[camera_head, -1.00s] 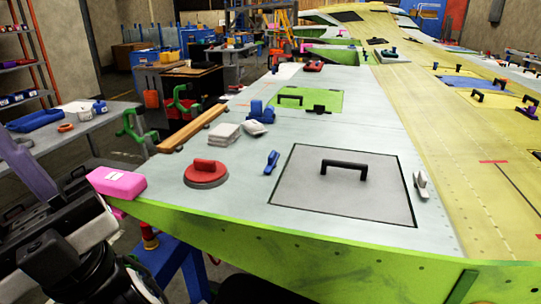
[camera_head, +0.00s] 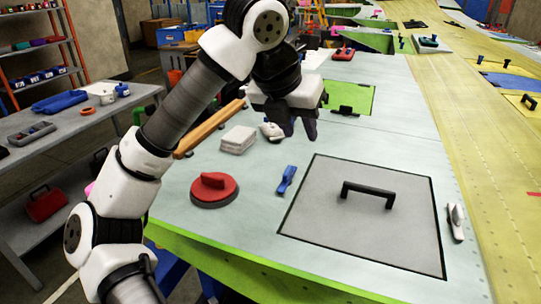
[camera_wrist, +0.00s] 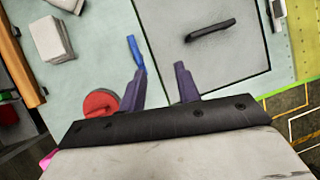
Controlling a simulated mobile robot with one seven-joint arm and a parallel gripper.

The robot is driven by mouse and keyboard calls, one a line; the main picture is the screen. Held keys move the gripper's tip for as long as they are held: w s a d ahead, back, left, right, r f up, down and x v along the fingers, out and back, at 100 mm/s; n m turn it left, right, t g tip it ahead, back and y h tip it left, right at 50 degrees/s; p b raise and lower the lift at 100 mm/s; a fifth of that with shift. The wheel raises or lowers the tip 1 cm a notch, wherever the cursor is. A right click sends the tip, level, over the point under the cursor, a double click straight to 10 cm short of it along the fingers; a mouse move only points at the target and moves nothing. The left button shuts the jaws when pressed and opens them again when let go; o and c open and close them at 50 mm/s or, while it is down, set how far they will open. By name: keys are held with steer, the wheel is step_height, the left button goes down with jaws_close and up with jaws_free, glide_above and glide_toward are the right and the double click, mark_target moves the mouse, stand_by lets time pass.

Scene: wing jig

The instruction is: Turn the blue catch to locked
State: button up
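The blue catch (camera_head: 287,179) is a small blue lever on the pale wing surface, just left of the grey panel (camera_head: 330,240) with a black handle. It lies slanted, its length roughly along the panel's left edge. In the wrist view the catch (camera_wrist: 136,53) shows ahead of the left finger. My gripper (camera_head: 300,130) hangs above the wing, higher in the picture than the catch and apart from it. In the wrist view my gripper (camera_wrist: 160,85) has its two purple fingers spread with nothing between them.
A red round suction-cup-like tool (camera_head: 214,189) sits left of the catch. A white stack of pads (camera_head: 238,140) and a wooden bar (camera_head: 208,129) lie further back. A white catch (camera_head: 456,221) is at the panel's right edge. The surface around the blue catch is clear.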

mark_target(287, 170)
steer(key=w+f+p, duration=0.1)
steer(key=w+f, duration=0.1)
steer(key=f, duration=0.2)
steer(key=w+a+f+n+y+p, duration=0.1)
steer(key=w+f, duration=0.1)
steer(key=f, duration=0.3)
steer(key=w+f+y+p, duration=0.1)
steer(key=w+f, duration=0.1)
steer(key=f, duration=0.2)
steer(key=shift+w+a+f, duration=0.1)
steer(key=shift+a+f, duration=0.05)
steer(key=shift+a, duration=0.15)
jaws_close()
